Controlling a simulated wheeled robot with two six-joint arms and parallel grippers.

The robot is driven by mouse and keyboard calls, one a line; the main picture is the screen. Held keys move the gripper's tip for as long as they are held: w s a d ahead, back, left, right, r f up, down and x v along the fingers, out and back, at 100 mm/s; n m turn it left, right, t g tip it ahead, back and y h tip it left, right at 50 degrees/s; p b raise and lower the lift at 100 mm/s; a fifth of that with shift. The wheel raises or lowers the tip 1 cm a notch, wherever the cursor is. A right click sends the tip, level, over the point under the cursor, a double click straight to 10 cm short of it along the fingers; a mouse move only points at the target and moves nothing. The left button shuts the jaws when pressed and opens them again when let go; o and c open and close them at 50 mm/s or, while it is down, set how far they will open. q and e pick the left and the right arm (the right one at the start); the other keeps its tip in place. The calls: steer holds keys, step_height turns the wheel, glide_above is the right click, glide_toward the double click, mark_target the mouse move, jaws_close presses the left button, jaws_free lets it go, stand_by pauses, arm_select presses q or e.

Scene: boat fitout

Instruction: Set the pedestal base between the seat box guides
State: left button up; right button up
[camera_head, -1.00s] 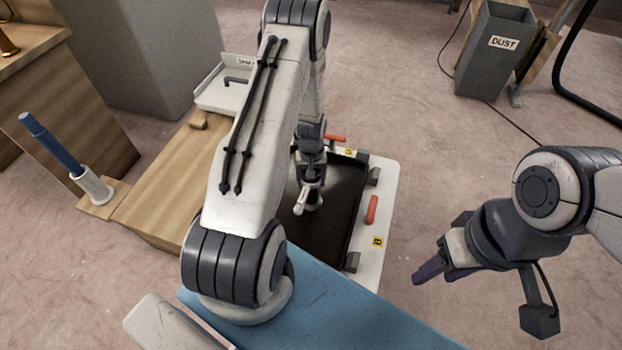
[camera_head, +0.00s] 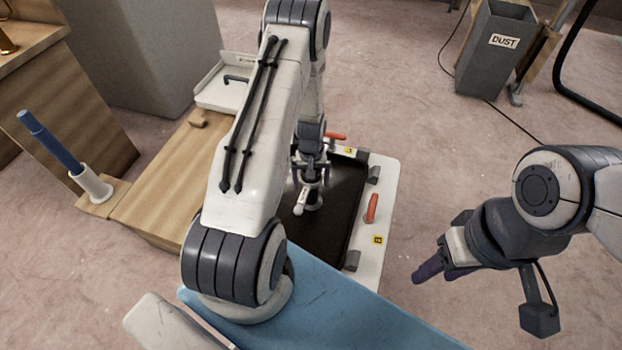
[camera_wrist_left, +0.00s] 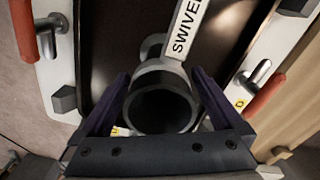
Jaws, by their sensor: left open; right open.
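The pedestal base (camera_head: 314,198) is a grey tube with a pale arm marked "SWIVEL". It appears to stand upright on the dark top of the seat box (camera_head: 346,200). In the left wrist view its open round mouth (camera_wrist_left: 161,104) lies between the fingers of my left gripper (camera_wrist_left: 160,80). That gripper (camera_head: 312,178) is open around the tube. Grey blocks, seemingly the guides (camera_head: 373,176), stand along the dark top's edge; one also shows in the left wrist view (camera_wrist_left: 64,99). My right gripper (camera_head: 430,270) is open and empty, right of the box.
Red clamp handles (camera_head: 371,208) stand on the white rim (camera_head: 385,190). A wooden bench (camera_head: 170,185) with a white tray (camera_head: 222,88) lies left. A blue rod stands in a white holder (camera_head: 92,184). A dust bin (camera_head: 492,50) is at the back right. Floor right of the box is clear.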

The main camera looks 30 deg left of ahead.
arm_select(q)
step_height(320, 180, up, 11)
steer(key=p, duration=0.3)
steer(key=shift+f, duration=0.2)
stand_by(0.3)
